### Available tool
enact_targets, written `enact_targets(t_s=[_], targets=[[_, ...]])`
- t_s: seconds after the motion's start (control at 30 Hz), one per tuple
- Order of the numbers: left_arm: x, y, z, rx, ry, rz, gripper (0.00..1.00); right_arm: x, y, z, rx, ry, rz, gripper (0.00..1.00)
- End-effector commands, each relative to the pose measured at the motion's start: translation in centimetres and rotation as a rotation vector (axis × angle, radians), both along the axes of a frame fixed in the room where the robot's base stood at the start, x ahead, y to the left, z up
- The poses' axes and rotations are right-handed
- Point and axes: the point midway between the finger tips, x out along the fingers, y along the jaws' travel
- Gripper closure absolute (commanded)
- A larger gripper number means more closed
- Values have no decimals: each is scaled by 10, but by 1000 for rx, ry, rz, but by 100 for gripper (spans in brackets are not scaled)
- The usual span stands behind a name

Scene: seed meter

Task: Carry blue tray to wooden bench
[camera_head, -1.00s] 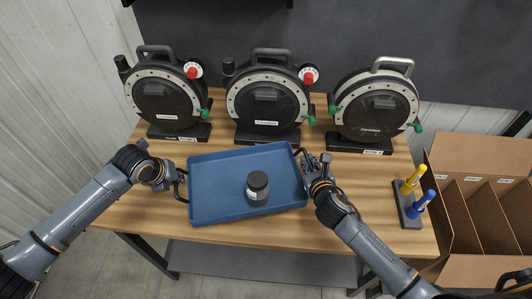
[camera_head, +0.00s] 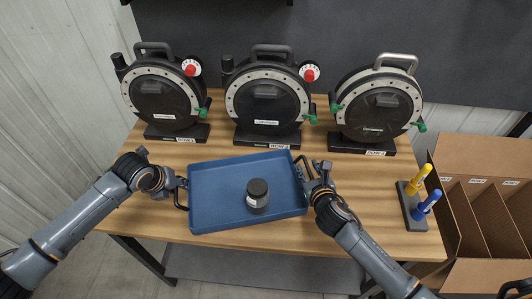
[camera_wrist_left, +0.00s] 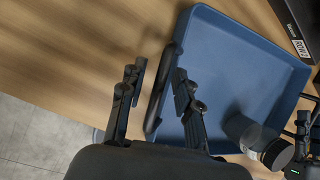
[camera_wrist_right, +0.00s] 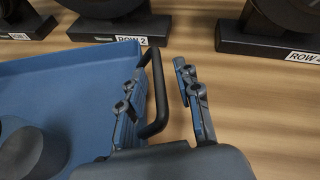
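The blue tray (camera_head: 222,212) appears to rest on the wooden bench (camera_head: 400,236), near its front edge. A dark-lidded jar (camera_head: 257,194) stands inside it, right of centre. My left gripper (camera_head: 181,189) is at the tray's left black handle; in the left wrist view, its fingers (camera_wrist_left: 157,92) are apart on either side of the handle (camera_wrist_left: 166,85). My right gripper (camera_head: 313,175) is at the right handle; in the right wrist view, its fingers (camera_wrist_right: 162,100) are apart with the handle (camera_wrist_right: 157,112) between them. Neither looks clamped on its handle.
Three round seed meters on black stands line the back: left (camera_head: 163,98), middle (camera_head: 267,102) and right (camera_head: 377,106). A small stand with yellow (camera_head: 421,175) and blue (camera_head: 429,201) handled tools is at the bench's right. A divided cardboard box (camera_head: 455,222) stands beyond it.

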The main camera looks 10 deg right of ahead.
Motion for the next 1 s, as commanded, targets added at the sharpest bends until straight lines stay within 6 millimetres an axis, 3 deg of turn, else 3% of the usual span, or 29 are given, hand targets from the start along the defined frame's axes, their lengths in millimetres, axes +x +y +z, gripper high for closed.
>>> enact_targets(t_s=[0.17,0.6,0.83,1.0], targets=[[-5,3,14,1,-3,-1,68,0,1,0,0,0,1,67],[-39,17,92,2,-4,-1,68,0,1,0,1,0,1,67],[-47,19,108,2,0,1,68,-2,1,1,1,0,2,67],[-47,19,109,1,0,0,68,-22,1,8,0,1,3,67]])
